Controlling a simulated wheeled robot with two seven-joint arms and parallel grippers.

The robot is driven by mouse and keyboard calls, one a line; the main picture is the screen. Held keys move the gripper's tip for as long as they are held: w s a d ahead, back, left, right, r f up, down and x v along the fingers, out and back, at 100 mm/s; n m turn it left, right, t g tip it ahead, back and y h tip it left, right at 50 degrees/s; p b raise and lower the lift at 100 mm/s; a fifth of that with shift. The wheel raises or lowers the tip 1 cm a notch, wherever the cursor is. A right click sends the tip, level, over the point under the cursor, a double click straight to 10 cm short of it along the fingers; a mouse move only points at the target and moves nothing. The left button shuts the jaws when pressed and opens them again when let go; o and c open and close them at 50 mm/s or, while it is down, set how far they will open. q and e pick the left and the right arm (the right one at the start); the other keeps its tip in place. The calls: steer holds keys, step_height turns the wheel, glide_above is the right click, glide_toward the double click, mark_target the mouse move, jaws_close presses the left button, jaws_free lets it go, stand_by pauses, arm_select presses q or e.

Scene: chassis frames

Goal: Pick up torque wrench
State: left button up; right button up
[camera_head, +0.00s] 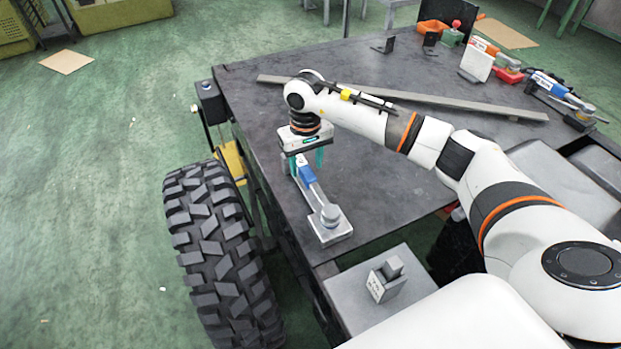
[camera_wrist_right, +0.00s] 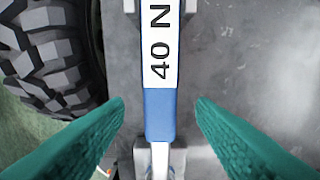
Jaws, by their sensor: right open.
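A torque wrench with a blue handle (camera_head: 308,176) and a silver shaft lies at the near left of the dark table, its round head end over a small grey block (camera_head: 334,236). In the right wrist view its handle (camera_wrist_right: 159,112) carries a white label reading "40 N". My right gripper (camera_head: 305,162) is above the handle with its green fingers pointing down. In the right wrist view the fingers (camera_wrist_right: 159,104) stand open on either side of the handle, with a gap on both sides. The handle's far end is hidden under the gripper in the head view. My left gripper is not in view.
Another blue-handled tool (camera_head: 552,84) lies at the table's far right, near a white box (camera_head: 477,62) and red parts. A long grey bar (camera_head: 440,101) crosses the table behind my right arm. A large black tyre (camera_head: 215,250) stands left of the table. A labelled block (camera_head: 385,282) sits in front.

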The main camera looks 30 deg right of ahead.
mark_target(307, 171)
step_height(307, 171, down, 4)
steer(key=shift+s+r+p, duration=0.15)
steer(key=shift+p, duration=0.25)
steer(key=shift+f, duration=0.5)
steer(key=shift+r, duration=0.1)
jaws_close()
